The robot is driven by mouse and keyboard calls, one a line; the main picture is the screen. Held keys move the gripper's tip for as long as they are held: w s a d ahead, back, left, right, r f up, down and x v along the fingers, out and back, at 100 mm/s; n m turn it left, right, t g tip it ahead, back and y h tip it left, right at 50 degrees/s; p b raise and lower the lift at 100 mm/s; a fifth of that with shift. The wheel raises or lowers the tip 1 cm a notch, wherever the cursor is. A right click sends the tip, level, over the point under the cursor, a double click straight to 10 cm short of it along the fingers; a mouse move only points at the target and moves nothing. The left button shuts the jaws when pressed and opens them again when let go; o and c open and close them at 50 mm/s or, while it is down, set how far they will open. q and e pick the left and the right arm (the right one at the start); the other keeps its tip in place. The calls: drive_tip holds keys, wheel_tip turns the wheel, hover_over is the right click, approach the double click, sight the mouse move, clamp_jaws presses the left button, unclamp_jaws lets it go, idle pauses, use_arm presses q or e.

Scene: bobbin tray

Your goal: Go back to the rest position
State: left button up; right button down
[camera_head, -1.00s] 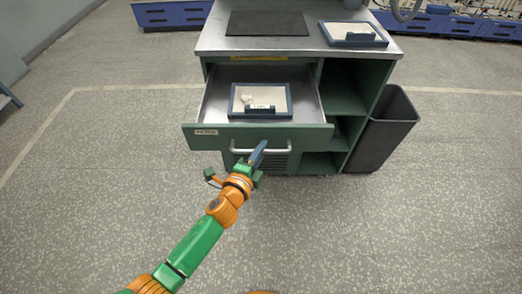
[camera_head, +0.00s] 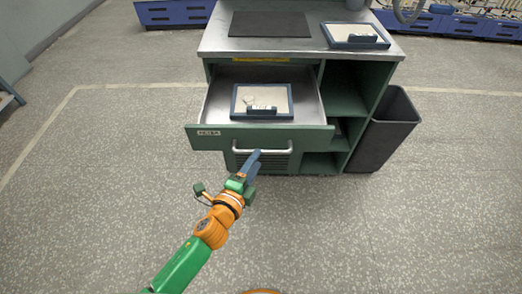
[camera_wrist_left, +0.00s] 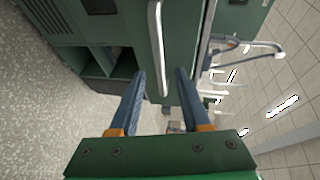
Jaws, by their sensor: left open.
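My left gripper (camera_head: 254,161) is in front of the open drawer (camera_head: 262,137) of the green workbench, just below and in front of its pale bar handle (camera_head: 261,150). In the left wrist view the left gripper (camera_wrist_left: 160,85) has its two blue fingers apart with nothing between them. The handle (camera_wrist_left: 157,45) lies beyond the fingertips there; I cannot tell the exact gap. My right gripper is not in view.
A blue-framed tray (camera_head: 235,101) with small pale items lies in the drawer. Another such tray (camera_head: 329,41) and a dark mat (camera_head: 270,24) are on the metal worktop (camera_head: 219,40). A dark bin (camera_head: 383,132) stands right of the bench. The floor in front is clear.

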use_arm(q)
drive_tip(key=shift+v, duration=1)
drive_tip(key=s+a+f+n+g+y+p, duration=0.35)
drive_tip(key=s+a+f+n, duration=0.3)
drive_tip(key=f, duration=0.35)
drive_tip(key=s+a+f+n+g+y+p, duration=0.25)
drive_tip(key=s+a+f+n+g, duration=0.35)
drive_tip(key=f, duration=0.4)
drive_tip(key=s+a+f+n+g+p, duration=0.1)
drive_tip(key=s+f+n+g, duration=0.1)
drive_tip(key=s, duration=0.9)
drive_tip(key=s+a+f+n+g+p, duration=0.1)
drive_tip(key=s+a+f+n+g, duration=0.1)
drive_tip(key=s, duration=0.8)
drive_tip(key=f+n, duration=0.1)
drive_tip(key=n, duration=0.1)
drive_tip(key=shift+s+a+f+n+p, duration=0.2)
drive_tip(key=shift+s+f+n+p, duration=0.1)
drive_tip(key=shift+s+n, duration=0.1)
